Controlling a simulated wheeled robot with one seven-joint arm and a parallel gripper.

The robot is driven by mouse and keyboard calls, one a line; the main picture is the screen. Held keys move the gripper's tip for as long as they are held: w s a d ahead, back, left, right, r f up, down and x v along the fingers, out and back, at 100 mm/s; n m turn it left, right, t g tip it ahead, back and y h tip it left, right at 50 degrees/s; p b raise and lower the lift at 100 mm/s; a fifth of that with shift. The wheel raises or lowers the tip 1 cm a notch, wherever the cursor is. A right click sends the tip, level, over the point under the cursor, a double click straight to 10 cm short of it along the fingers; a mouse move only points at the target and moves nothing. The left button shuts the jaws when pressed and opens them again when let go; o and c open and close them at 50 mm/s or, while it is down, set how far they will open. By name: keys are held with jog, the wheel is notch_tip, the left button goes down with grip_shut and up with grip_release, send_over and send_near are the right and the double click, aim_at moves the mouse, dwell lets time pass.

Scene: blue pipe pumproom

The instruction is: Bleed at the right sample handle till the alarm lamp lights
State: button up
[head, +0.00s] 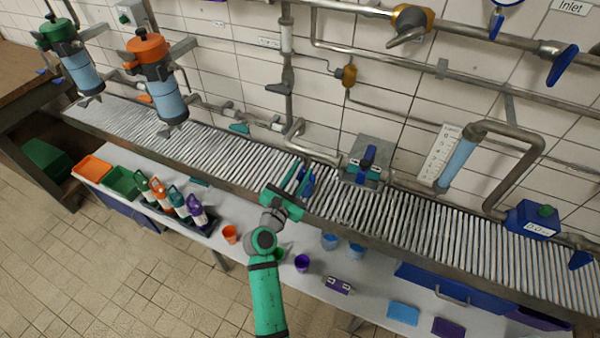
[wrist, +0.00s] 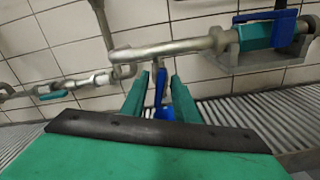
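A blue handle (head: 307,184) hangs from a grey pipe elbow above the roller conveyor, and I take it as the right sample handle. My green gripper (head: 298,176) is at this handle, with its fingers apart. In the wrist view, the blue handle (wrist: 160,92) shows between the fingertips (wrist: 159,82) with a gap on each side. No grip on it shows. A teal handle (head: 239,129) sits on the pipe further left. A blue box with a display and a green dome (head: 545,210) stands at the right; I cannot tell whether any alarm lamp is lit.
A bracketed valve with a blue lever (head: 369,157) is close to the right of my gripper. The roller conveyor (head: 430,225) runs beneath the pipes. Cups, bottles and bins stand on the lower white shelf (head: 270,285). A sight tube (head: 458,162) is further right.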

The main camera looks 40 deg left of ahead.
jog(key=shift+c, duration=0.6)
grip_shut()
jog(key=m, duration=0.3)
jog(key=shift+d+m, duration=0.1)
jog(key=shift+m, duration=0.3)
jog(key=m, duration=0.3)
jog(key=shift+f+m, duration=0.1)
jog(key=shift+m, duration=0.2)
jog(key=m, duration=0.3)
jog(key=shift+f+m, duration=0.1)
jog(key=shift+m, duration=2)
jog(key=shift+f, duration=0.1)
